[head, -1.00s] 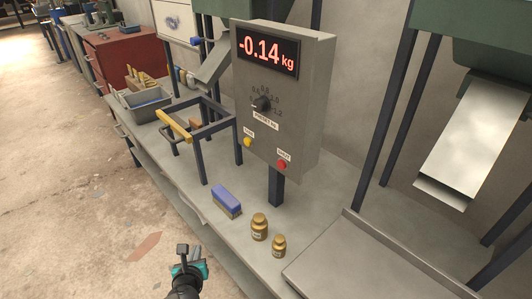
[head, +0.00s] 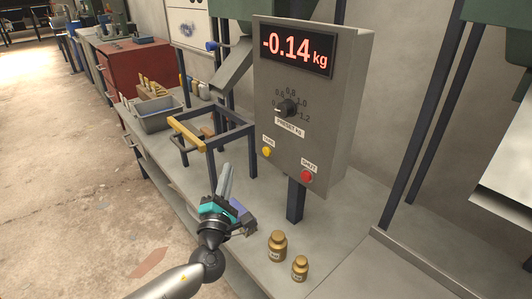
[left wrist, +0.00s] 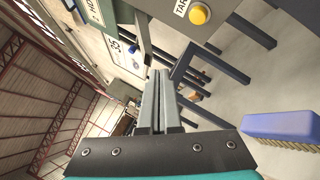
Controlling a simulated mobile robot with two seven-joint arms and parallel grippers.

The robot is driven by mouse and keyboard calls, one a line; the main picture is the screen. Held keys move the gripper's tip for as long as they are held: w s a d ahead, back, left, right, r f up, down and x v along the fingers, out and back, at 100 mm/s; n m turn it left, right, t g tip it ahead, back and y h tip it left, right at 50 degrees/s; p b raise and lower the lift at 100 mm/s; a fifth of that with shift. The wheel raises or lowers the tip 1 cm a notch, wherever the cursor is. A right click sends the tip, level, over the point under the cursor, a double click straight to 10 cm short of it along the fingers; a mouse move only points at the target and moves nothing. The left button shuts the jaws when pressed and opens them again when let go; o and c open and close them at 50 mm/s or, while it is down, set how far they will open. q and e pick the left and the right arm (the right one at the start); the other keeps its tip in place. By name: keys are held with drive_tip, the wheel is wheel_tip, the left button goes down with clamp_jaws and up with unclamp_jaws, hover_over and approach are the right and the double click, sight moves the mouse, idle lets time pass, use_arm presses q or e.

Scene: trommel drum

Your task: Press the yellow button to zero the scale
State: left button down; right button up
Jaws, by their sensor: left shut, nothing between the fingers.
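The grey scale box (head: 340,110) stands on a post above the bench, its display reading -0.14 kg. The yellow button (head: 266,152) is at the lower left of its front, under a small label. It also shows in the left wrist view (left wrist: 200,14), at the top right, under a tag reading "TAR". My left gripper (head: 227,168) points up with its fingers shut and empty. In the head view it appears left of and below the yellow button, apart from it. In the left wrist view its fingers (left wrist: 160,76) are together. My right gripper is out of view.
A red button (head: 306,176) is right of the yellow one, below a black dial (head: 287,108). A blue-backed brush (head: 241,212) lies behind my left gripper. Two brass weights (head: 278,246) stand on the bench. A dark frame with a yellow bar (head: 187,133) stands left.

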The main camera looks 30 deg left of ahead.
sight(267, 151)
use_arm(q)
drive_tip(key=shift+w, duration=0.1)
